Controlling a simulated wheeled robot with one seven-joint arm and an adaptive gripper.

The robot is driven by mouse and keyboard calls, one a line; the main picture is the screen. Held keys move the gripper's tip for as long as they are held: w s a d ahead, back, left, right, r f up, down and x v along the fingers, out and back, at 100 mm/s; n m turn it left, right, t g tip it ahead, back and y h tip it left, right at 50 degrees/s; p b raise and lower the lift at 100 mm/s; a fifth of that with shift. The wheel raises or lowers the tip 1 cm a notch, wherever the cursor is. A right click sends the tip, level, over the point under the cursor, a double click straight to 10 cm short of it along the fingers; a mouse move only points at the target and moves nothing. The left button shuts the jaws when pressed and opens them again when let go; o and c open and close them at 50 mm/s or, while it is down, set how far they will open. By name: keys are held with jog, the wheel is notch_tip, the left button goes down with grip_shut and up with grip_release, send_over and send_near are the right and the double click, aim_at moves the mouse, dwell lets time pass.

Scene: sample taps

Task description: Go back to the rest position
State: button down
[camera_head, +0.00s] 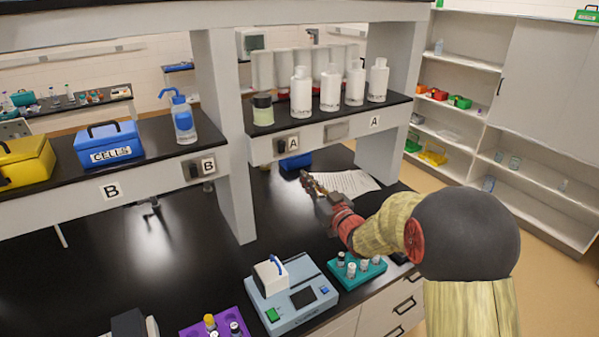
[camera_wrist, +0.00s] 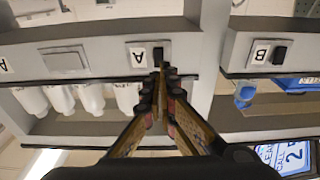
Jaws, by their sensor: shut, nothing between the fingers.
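My gripper (camera_head: 306,178) is shut and empty. In the head view it is above the black bench, below the shelf marked A (camera_head: 335,130), with my arm reaching in from the right. In the wrist view, which is upside down, the closed fingertips (camera_wrist: 165,72) overlap the lower part of the black switch (camera_wrist: 158,54) beside the A label (camera_wrist: 138,57). I cannot tell whether they touch it. The same switch (camera_head: 282,146) shows in the head view, just up and left of the gripper.
A white paper (camera_head: 350,183) and a blue object (camera_head: 295,161) lie behind the gripper. A teal vial rack (camera_head: 345,276) and a grey-blue device (camera_head: 292,298) stand at the bench front. A pillar (camera_head: 224,150) rises left. White bottles (camera_head: 354,85) stand on shelf A.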

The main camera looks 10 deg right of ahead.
jog(key=s+d+f+m+g+h, duration=0.1)
jog(key=s+d+f+g+h, duration=0.2)
jog(key=f, duration=0.5)
jog(key=s+d+f+m+g+h, duration=0.1)
jog(key=d+f+g+h, duration=0.25)
jog(key=f, duration=0.35)
jog(key=s+d+f+m+g, duration=0.1)
jog(key=s+d+f+g, duration=0.15)
jog(key=s, duration=0.55)
jog(key=s+a+r+g+b, duration=0.1)
jog(key=s+a+r+b, duration=0.1)
jog(key=s, duration=0.9)
jog(key=s+a+r+g+b, duration=0.1)
jog(key=s+a+r+b, duration=0.2)
jog(key=s, duration=0.8)
jog(key=s+a+r+g+b, duration=0.1)
jog(key=s+a+r+b, duration=0.1)
jog(key=s, duration=1)
jog(key=a+r, duration=0.1)
jog(key=a, duration=0.1)
jog(key=shift+a+m+g+b, duration=0.3)
jog(key=shift+a+g+b, duration=0.05)
jog(key=shift+a+g, duration=0.05)
jog(key=shift+y, duration=0.25)
